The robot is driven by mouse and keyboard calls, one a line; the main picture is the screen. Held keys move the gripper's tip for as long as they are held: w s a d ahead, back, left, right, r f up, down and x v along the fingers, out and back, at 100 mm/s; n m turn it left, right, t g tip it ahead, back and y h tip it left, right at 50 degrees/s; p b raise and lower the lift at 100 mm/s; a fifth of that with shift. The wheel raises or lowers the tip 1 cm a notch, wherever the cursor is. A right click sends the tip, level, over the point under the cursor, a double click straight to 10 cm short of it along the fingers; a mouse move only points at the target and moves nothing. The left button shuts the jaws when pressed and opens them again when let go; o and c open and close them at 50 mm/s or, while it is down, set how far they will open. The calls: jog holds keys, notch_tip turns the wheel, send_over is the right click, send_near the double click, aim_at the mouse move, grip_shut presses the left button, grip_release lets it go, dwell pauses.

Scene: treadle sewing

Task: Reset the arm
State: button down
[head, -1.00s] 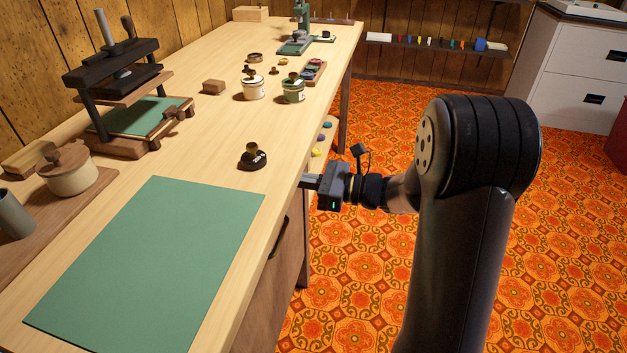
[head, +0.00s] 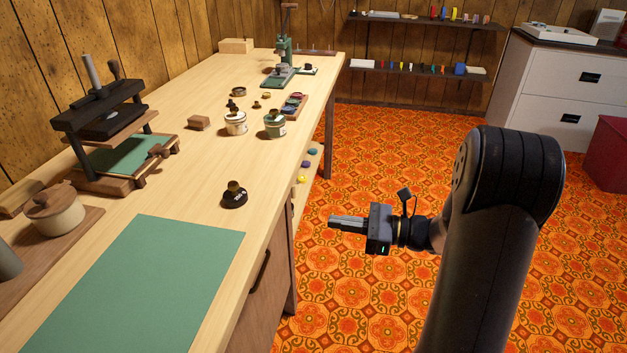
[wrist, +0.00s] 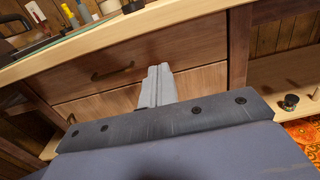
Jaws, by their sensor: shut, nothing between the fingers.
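My gripper (head: 332,221) is shut and empty. In the head view it is to the right of the workbench, over the orange patterned floor, and points left toward the bench. In the wrist view its closed fingers (wrist: 158,72) point at the wooden drawer fronts (wrist: 110,75) below the bench top. The fingers look apart from the drawers, though the exact gap cannot be told.
The workbench (head: 215,175) runs along the left. It bears a green mat (head: 140,285), a black weight (head: 235,197), two tins (head: 236,123) and a press (head: 103,115). A filing cabinet (head: 545,85) stands at the back right. Open floor (head: 375,150) lies beyond my arm.

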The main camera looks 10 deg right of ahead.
dwell(0.3)
jog(key=b+x, duration=0.3)
jog(key=x, duration=1)
jog(key=shift+a, duration=0.25)
jog(key=shift+f+b, duration=0.1)
jog(key=shift+b, duration=0.25)
